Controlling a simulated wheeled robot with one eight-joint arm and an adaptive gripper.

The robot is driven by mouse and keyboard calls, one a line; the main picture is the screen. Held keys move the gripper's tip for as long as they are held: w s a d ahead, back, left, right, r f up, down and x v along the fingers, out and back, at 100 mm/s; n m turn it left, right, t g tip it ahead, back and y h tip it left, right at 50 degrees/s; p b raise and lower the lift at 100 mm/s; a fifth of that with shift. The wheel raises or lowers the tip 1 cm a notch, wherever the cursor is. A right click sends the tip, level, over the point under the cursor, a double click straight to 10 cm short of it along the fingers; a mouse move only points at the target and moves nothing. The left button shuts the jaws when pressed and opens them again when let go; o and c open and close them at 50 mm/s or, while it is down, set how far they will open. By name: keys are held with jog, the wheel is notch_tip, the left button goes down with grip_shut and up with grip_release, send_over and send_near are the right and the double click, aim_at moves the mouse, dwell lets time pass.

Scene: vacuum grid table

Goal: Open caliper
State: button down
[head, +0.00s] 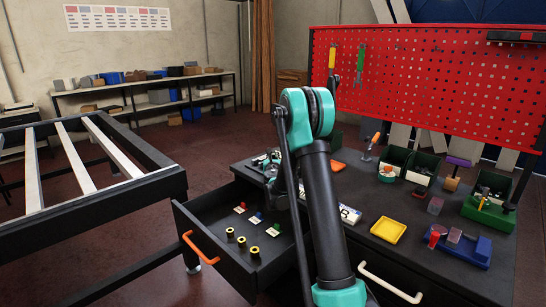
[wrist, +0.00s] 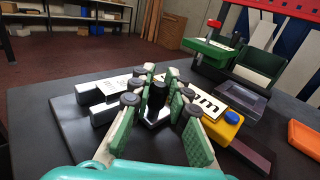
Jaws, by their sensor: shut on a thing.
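The caliper (wrist: 208,108) lies on a dark slab in the wrist view. It has a white scale face with bold black marks at right and a paler white part at left. A yellow block (wrist: 224,132) with a blue knob sits at its right end. My gripper (wrist: 158,88), with green padded fingers, reaches down over its middle. It is shut on a dark upright part of the caliper, and the fingers hide much of the contact. In the head view my gripper (head: 273,172) is at the back left of the worktop, largely hidden by my arm.
An orange tray (wrist: 304,138) lies at right. In the head view a drawer (head: 214,253) stands open at the front left, and a yellow tray (head: 388,231) lies right of my arm.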

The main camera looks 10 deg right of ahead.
jog(key=shift+s, duration=0.1)
jog(key=shift+s+d, duration=1)
jog(key=shift+s, duration=0.3)
jog(key=c, duration=1.4)
grip_release()
jog(key=s, duration=0.4)
jog(key=s+a, duration=0.1)
jog(key=s, duration=0.7)
jog(key=shift+a, duration=0.4)
